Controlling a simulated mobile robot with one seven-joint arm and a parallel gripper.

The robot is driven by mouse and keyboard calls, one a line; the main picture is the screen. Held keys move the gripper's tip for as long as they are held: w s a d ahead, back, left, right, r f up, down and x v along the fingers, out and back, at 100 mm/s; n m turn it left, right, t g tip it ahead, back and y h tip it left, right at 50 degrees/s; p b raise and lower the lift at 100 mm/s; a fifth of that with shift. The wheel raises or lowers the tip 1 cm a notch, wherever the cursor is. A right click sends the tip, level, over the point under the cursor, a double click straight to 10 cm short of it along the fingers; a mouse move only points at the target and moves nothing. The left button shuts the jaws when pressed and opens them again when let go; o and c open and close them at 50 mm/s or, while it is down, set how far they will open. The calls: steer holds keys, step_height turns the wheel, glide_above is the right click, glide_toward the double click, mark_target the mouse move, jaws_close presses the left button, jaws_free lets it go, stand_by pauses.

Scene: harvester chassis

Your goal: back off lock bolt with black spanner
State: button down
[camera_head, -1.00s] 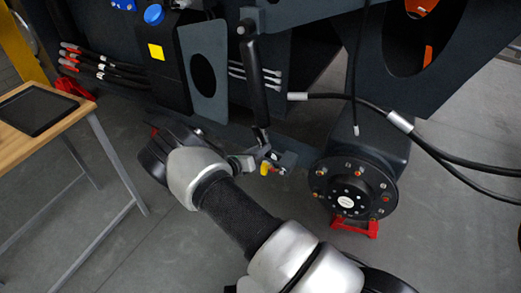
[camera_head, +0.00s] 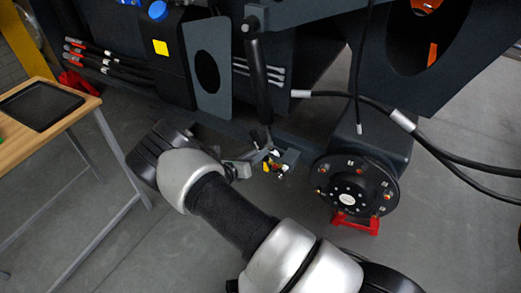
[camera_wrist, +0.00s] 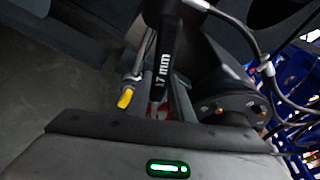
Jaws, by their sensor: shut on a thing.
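The black spanner (camera_wrist: 165,66), marked "17 mm", runs up from my gripper in the wrist view. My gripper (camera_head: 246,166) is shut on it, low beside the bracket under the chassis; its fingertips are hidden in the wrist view. A yellow-tipped part (camera_head: 267,167) sits on that bracket, just right of my gripper; its yellow tip (camera_wrist: 125,98) also shows left of the spanner in the wrist view. I cannot make out the lock bolt for certain, nor whether the spanner's jaw is around it or beside it.
A black rod (camera_head: 257,85) hangs down just above my gripper. The round hub (camera_head: 356,188) on a red stand (camera_head: 356,222) is close on the right, with black hoses (camera_head: 448,158) beyond it. A wooden table (camera_head: 72,112) with a black tray (camera_head: 40,105) stands left.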

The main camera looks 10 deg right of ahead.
steer(key=s+a+p, duration=0.1)
steer(key=s+a, duration=0.2)
steer(key=s, duration=0.2)
steer(key=shift+a, duration=0.35)
stand_by(0.7)
